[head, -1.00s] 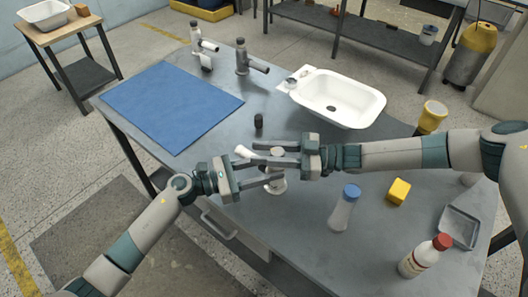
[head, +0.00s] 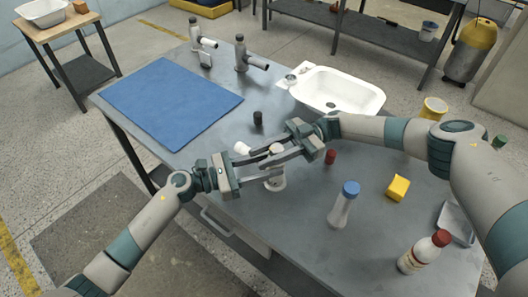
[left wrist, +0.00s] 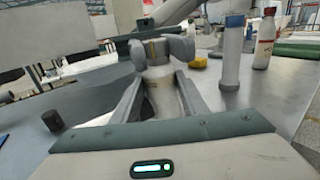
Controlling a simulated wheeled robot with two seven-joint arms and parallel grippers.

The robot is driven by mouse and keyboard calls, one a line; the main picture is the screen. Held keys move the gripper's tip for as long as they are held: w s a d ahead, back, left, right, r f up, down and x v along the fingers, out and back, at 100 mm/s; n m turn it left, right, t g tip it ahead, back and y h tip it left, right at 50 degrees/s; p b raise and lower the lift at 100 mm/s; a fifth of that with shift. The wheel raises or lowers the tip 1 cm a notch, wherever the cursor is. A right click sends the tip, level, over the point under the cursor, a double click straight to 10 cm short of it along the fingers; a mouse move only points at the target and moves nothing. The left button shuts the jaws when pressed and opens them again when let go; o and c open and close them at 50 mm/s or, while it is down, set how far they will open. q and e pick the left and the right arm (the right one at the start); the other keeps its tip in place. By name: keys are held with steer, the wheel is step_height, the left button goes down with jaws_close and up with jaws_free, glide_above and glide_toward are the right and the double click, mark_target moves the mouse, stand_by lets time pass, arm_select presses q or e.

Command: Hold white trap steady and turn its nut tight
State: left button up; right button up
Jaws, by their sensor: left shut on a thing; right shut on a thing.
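The white trap (head: 274,184) stands upright near the front edge of the grey workbench. It also shows in the left wrist view (left wrist: 163,97). A short white pipe end (head: 242,148) sticks out at its left. My left gripper (head: 280,163) is shut around the trap's body, coming from the left. My right gripper (head: 256,158) reaches in from the upper right, slanted, and is shut on the nut (head: 277,148) at the trap's top. In the left wrist view its blunt fingertips flank the nut (left wrist: 156,50). The fingers hide much of the nut and trap.
A blue-capped bottle (head: 343,205), a yellow block (head: 398,187) and a red-capped bottle (head: 420,252) stand to the right. A dark cap (head: 258,119) and red cap (head: 330,157) are close by. The basin (head: 340,92) and faucets lie behind. The blue mat (head: 170,105) is bare.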

steer(key=shift+s+d+f+n+g+h, duration=0.1)
steer(key=shift+s+n+g+h, duration=0.05)
steer(key=shift+n+g+h, duration=0.55)
steer(key=shift+s+d+r+n+g+h, duration=0.15)
steer(key=shift+n+g+h, duration=0.4)
steer(key=shift+g, duration=0.3)
steer(key=shift+s+d+f+n+g+h, duration=0.1)
steer(key=shift+s+f+n+g+h, duration=0.05)
steer(key=shift+n+g+h, duration=0.5)
steer(key=shift+d+g+h, duration=0.1)
steer(key=shift+g+h, duration=0.2)
steer(key=shift+s+n, duration=0.1)
steer(key=shift+n, duration=0.2)
steer(key=o, duration=1)
steer(key=shift+o, duration=0.2)
steer(key=shift+r, duration=0.35)
step_height(320, 180, up, 10)
steer(key=shift+f, duration=0.2)
